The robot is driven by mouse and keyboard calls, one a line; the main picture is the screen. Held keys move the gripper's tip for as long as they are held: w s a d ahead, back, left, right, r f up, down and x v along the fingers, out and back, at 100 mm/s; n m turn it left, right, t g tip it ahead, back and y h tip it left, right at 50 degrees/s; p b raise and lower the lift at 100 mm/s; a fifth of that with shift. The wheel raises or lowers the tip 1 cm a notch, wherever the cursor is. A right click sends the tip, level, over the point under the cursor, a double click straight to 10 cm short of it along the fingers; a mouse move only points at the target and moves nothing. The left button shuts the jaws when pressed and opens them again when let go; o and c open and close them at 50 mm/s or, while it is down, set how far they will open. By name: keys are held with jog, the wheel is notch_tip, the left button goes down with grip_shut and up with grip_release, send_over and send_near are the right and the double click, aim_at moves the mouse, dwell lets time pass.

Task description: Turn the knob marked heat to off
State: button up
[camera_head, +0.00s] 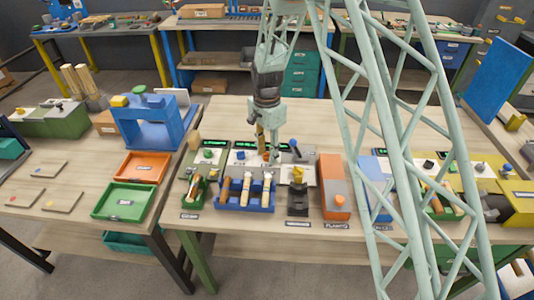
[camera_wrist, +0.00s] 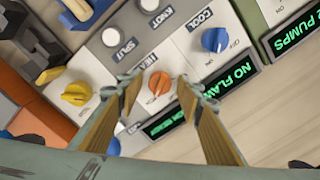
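The orange knob (camera_wrist: 159,83) sits on a light grey panel beside the label HEAT in the wrist view. Its small on/off marks are too small to read surely. My gripper (camera_wrist: 160,86) is open, with one wood-coloured finger on each side of the knob; I cannot tell whether either finger touches it. In the head view my gripper (camera_head: 265,152) points down over the middle panel on the bench, and the orange knob is not clearly visible there.
A blue knob (camera_wrist: 215,40) by COOL and a yellow knob (camera_wrist: 76,93) flank the orange one. White buttons (camera_wrist: 111,36) marked SPLIT and KNOT sit nearby. A blue holder (camera_head: 245,200) with wooden pieces stands in front of the panel. Bare bench (camera_head: 225,115) lies behind.

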jog(key=c, duration=0.9)
jog(key=shift+n, duration=0.4)
jog(key=n, duration=0.4)
jog(key=shift+n+b, duration=0.4)
jog(key=n, duration=0.6)
jog(key=n+b, duration=0.1)
jog(key=n, duration=1.1)
